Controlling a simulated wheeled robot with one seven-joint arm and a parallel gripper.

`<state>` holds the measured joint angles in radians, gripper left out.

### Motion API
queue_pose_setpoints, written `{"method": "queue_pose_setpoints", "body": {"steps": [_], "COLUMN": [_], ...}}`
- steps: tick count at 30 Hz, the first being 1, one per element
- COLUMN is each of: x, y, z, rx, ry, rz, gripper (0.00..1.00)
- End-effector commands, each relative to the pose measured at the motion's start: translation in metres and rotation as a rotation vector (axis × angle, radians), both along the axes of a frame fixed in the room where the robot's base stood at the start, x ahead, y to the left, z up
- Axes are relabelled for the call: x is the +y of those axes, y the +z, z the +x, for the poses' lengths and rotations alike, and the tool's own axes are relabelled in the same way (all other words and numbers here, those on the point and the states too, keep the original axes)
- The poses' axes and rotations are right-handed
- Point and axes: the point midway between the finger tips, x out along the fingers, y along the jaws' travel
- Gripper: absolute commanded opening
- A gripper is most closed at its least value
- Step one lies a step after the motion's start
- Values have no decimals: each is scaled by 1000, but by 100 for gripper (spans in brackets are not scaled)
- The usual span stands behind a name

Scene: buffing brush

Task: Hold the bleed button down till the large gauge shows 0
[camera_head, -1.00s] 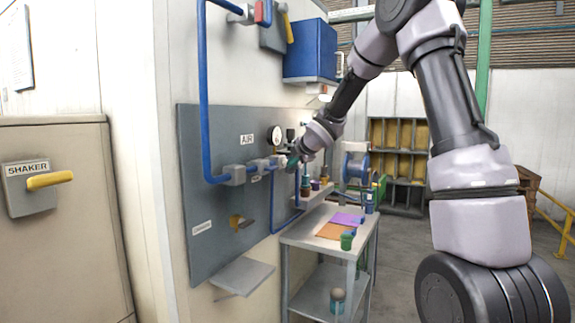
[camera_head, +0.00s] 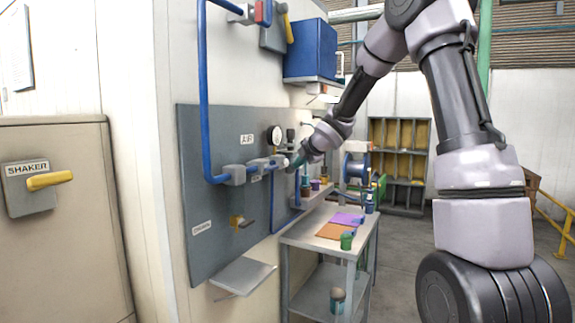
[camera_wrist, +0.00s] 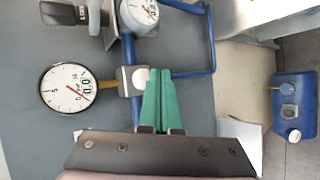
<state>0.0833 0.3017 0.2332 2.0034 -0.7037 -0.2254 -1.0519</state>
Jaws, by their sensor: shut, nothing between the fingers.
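My gripper (camera_wrist: 159,72) is shut and empty, its green fingers together, tips close to the grey panel; it also shows in the head view (camera_head: 295,164). A round white button (camera_wrist: 141,77) on a grey pipe block is just left of the fingertips in the wrist view. I cannot tell whether they touch. The larger-looking gauge (camera_wrist: 66,88) has a white face and red needle, seen turned sideways; the needle is off the 5 mark and its exact reading is unclear. That dial shows small in the head view (camera_head: 275,136).
A second gauge (camera_wrist: 140,12) is partly cut off at the top. Blue pipes (camera_head: 207,110) run along the grey panel (camera_head: 205,150). A steel cart (camera_head: 300,238) with cans stands below my arm. A shaker switch (camera_head: 48,181) is at the far left.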

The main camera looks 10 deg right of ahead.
Motion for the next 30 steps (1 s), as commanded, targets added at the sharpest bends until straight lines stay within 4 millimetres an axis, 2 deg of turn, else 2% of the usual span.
{"method": "queue_pose_setpoints", "body": {"steps": [12,24,28,30], "x": [-33,-35,-46,-59], "y": [0,1,16,31], "z": [-23,-26,-38,-53], "rx": [0,1,23,49], "ry": [-3,-5,-100,-218], "rz": [1,2,45,107], "gripper": [0,0,0,0]}}
